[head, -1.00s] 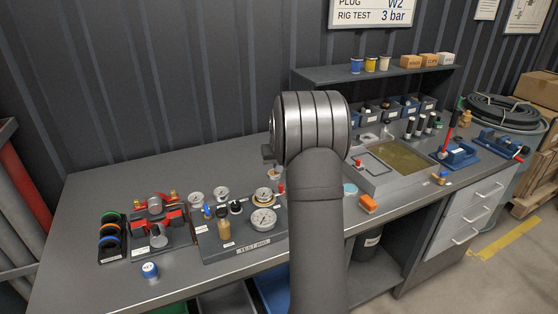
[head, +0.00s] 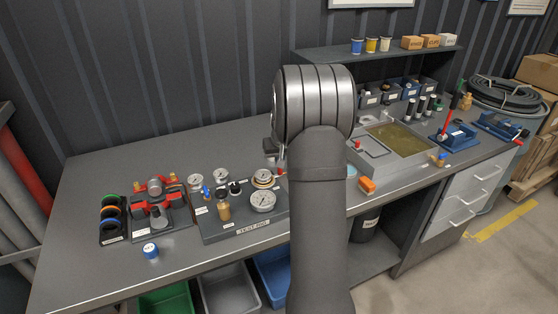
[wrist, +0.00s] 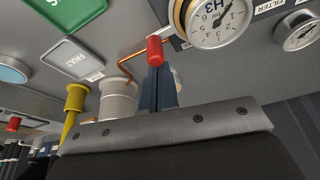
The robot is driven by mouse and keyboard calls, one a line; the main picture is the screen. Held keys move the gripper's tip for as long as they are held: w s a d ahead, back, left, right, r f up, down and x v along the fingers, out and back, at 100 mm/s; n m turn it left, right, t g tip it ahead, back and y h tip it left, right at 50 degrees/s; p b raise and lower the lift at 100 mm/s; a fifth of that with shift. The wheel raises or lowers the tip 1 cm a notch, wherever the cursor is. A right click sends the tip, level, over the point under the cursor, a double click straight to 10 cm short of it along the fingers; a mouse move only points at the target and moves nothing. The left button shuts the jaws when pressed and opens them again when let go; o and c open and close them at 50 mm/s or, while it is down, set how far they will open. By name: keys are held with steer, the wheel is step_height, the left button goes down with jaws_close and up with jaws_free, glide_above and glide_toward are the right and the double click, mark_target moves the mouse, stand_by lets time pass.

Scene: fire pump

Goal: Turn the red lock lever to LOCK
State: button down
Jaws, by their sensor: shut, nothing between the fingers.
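In the wrist view a red-capped lever (wrist: 155,51) stands beside the brass-rimmed H3 gauge (wrist: 218,18). My gripper (wrist: 158,76) is shut and empty. Its dark fingers are right at the red cap and overlap its lower end in the picture. I cannot tell whether they touch it. No LOCK marking is readable. In the head view my arm hides most of the gripper and the lever. The brass-rimmed gauge (head: 263,178) shows just left of my arm on the test rig board (head: 228,232).
In the head view, more gauges and a brass fitting (head: 223,210) crowd the board. The back left bench top (head: 120,175) is clear.

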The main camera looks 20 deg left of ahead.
steer(key=shift+s+d+m+h, duration=0.2)
steer(key=shift+s+d+m, duration=0.15)
steer(key=shift+m, duration=0.35)
steer(key=shift+s+d+m+h, duration=0.25)
steer(key=shift+d+m, duration=0.1)
steer(key=shift+m, duration=0.35)
steer(key=shift+s+d, duration=0.3)
steer(key=shift+w+a, duration=0.4)
steer(key=shift+a, duration=0.3)
steer(key=shift+w+a, duration=0.1)
steer(key=shift+w, duration=0.4)
steer(key=w, duration=0.2)
steer(key=shift+w+a+r, duration=0.25)
steer(key=shift+w+r, duration=0.15)
steer(key=a+v, duration=0.1)
steer(key=v, duration=0.8)
steer(key=shift+s+d, duration=0.35)
steer(key=shift+d, duration=0.05)
